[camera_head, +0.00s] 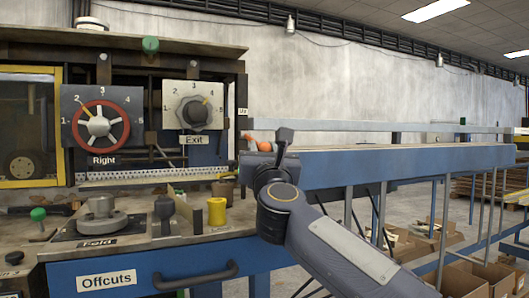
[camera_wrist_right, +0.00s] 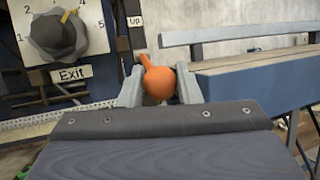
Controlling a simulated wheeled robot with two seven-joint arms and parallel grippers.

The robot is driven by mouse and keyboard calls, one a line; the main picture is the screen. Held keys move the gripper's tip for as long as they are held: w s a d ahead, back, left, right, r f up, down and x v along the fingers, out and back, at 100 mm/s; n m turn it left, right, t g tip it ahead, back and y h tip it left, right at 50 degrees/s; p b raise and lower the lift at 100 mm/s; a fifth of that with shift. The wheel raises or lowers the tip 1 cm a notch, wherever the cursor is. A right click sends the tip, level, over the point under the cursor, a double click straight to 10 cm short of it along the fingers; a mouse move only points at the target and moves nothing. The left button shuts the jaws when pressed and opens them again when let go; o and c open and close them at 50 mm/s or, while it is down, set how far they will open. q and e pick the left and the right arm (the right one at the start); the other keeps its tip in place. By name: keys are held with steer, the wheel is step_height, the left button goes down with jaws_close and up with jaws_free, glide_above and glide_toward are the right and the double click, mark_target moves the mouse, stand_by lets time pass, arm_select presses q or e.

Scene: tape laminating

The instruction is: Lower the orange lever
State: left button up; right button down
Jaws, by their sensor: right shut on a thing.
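The orange lever shows in the head view as a small orange knob and stick (camera_head: 264,146), partly hidden behind my right gripper (camera_head: 270,150). In the right wrist view the round orange knob of the orange lever (camera_wrist_right: 159,83) sits between the two grey fingers of my right gripper (camera_wrist_right: 160,90), with a short orange stem pointing up and left. The fingers are closed on the knob. An "Up" label (camera_wrist_right: 135,21) is just above and left of it. My left gripper is not in the head view.
Left of the lever is the Exit dial (camera_head: 194,108), and further left the red Right dial (camera_head: 100,125). A blue conveyor beam (camera_head: 400,162) runs to the right. A yellow knob (camera_head: 217,211) and a black lever (camera_head: 164,212) stand on the bench in front.

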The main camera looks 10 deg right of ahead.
steer(key=shift+w+a+f, duration=0.1)
steer(key=shift+f, duration=0.25)
steer(key=c, duration=1.1)
jaws_free()
steer(key=shift+r+p, duration=0.3)
steer(key=shift+r, duration=0.35)
steer(key=r, duration=0.1)
steer(key=r+p, duration=0.2)
steer(key=shift+s+r, duration=0.1)
steer(key=shift+s, duration=0.15)
steer(key=s+r+p, duration=0.1)
steer(key=s+r, duration=0.3)
steer(key=s, duration=0.2)
steer(key=s+a+r+p, duration=0.1)
steer(key=s+r+p, duration=0.1)
steer(key=s+r, duration=0.2)
steer(key=s, duration=0.3)
steer(key=shift+s+a+r, duration=0.15)
steer(key=shift+s+r, duration=0.15)
steer(key=shift+r, duration=0.05)
